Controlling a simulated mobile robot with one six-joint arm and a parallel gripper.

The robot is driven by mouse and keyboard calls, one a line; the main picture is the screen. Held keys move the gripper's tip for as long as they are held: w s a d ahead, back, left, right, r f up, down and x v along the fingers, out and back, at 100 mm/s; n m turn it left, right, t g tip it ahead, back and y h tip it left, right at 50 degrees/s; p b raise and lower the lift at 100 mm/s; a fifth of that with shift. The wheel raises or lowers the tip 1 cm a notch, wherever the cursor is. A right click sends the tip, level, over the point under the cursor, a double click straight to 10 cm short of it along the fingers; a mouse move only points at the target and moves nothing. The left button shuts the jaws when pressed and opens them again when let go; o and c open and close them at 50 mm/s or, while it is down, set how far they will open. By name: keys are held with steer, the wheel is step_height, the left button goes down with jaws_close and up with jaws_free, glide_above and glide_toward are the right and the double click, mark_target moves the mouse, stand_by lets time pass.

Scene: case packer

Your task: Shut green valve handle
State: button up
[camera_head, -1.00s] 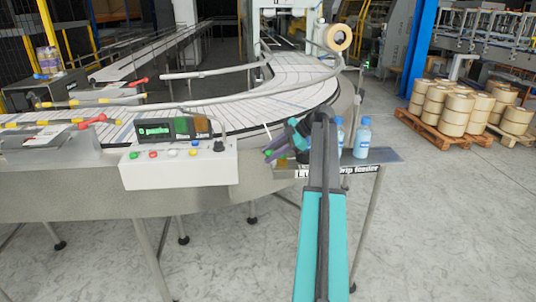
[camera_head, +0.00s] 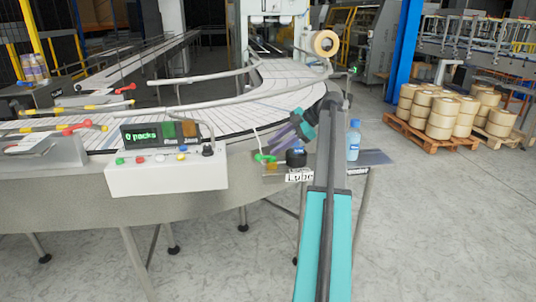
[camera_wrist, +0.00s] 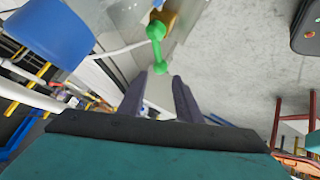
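The green valve handle (camera_head: 265,158) is a small lever on a brass-coloured body at the conveyor's front edge, beside the label "Lube". In the wrist view the green handle (camera_wrist: 157,46) lies ahead of my fingers, with the brass-coloured part at its far end. My gripper (camera_head: 272,141) has dark purple fingers and is just above the handle in the head view. Nothing is held. I cannot tell whether the fingers touch the handle.
A black round container (camera_head: 296,158) stands right of the valve. A blue bottle (camera_head: 353,141) stands on a small side shelf (camera_head: 372,159). A white control box (camera_head: 166,172) is to the left. The curved conveyor (camera_head: 270,92) lies behind.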

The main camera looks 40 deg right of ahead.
steer(key=b+v, duration=0.1)
steer(key=v, duration=0.4)
steer(key=shift+s+d+r, duration=0.1)
steer(key=shift+s+d, duration=0.05)
